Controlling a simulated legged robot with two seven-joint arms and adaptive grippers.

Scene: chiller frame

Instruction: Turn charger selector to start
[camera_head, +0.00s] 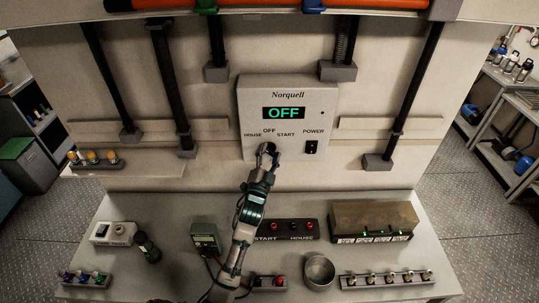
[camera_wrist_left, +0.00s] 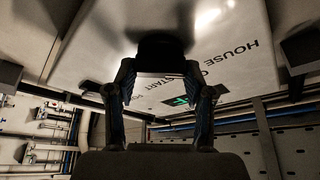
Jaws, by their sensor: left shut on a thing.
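The charger panel (camera_head: 250,95), a pale box marked Norquell, is on the wall at the centre of the head view. Its display (camera_head: 284,113) reads OFF in green. The labels HOUSE, OFF and START sit above the selector. My left gripper (camera_head: 267,150) covers most of the selector in the head view. In the left wrist view the dark selector knob (camera_wrist_left: 160,48) is between the two fingers of my left gripper (camera_wrist_left: 161,85), which is shut on it. I cannot tell which label the knob points at. My right gripper is not in view.
A black power switch (camera_head: 311,147) is just right of the selector. Below, the bench (camera_head: 170,212) carries a brown-topped box (camera_head: 373,219), a round metal cup (camera_head: 319,271), a green device (camera_head: 205,237) and several small racks. Dark posts flank the panel.

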